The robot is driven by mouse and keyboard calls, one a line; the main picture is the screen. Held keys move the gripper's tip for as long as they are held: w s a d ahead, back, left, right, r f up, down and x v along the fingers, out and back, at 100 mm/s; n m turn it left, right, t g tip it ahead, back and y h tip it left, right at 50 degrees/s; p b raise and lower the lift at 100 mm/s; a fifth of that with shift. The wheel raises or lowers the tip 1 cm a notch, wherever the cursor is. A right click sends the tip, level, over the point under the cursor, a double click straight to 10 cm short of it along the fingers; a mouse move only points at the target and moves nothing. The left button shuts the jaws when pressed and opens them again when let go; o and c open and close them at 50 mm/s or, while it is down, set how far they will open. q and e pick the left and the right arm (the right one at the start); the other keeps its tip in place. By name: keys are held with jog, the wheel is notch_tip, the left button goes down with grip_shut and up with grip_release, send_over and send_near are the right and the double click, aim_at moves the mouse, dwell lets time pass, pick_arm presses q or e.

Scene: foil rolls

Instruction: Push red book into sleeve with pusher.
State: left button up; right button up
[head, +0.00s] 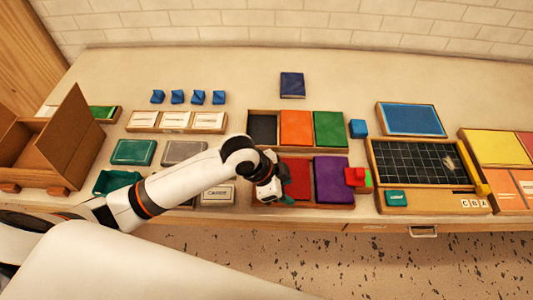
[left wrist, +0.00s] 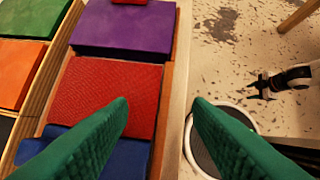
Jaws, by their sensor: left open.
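The red book (head: 298,178) lies flat in the front wooden tray, left of a purple book (head: 333,180). It fills the middle of the left wrist view (left wrist: 108,90) as a textured red slab. My left gripper (head: 272,188), with green fingers, is open and empty at the tray's left part. In the left wrist view its fingertips (left wrist: 160,104) are apart, over the tray's front edge beside the red book. A small red block (head: 355,176), possibly the pusher, sits at the purple book's right edge. I cannot make out a sleeve for certain. My right gripper (left wrist: 264,88) shows small, its jaws unclear.
Behind is a tray with black, orange and green panels (head: 297,128). A blue book (left wrist: 65,150) lies beside the red one, partly behind a finger. A cardboard box (head: 62,150) stands left, a dark grid board (head: 415,167) right. The counter's back strip is mostly clear.

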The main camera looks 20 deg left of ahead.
pick_arm(q)
jog(key=w+a+r+m+g+y, duration=0.1)
jog(key=w+a+r, duration=0.3)
jog(key=w+a, duration=0.15)
jog(key=w+a+r+m, duration=0.1)
jog(key=w+a+r, duration=0.3)
jog(key=a, duration=0.3)
jog(key=p+x, duration=0.1)
jog(key=x, duration=0.3)
jog(key=p+x, duration=0.1)
jog(key=x, duration=0.3)
jog(key=s+x, duration=0.1)
jog(key=x, duration=0.3)
jog(key=shift+a+f+p, duration=0.2)
jog(key=shift+p, duration=0.2)
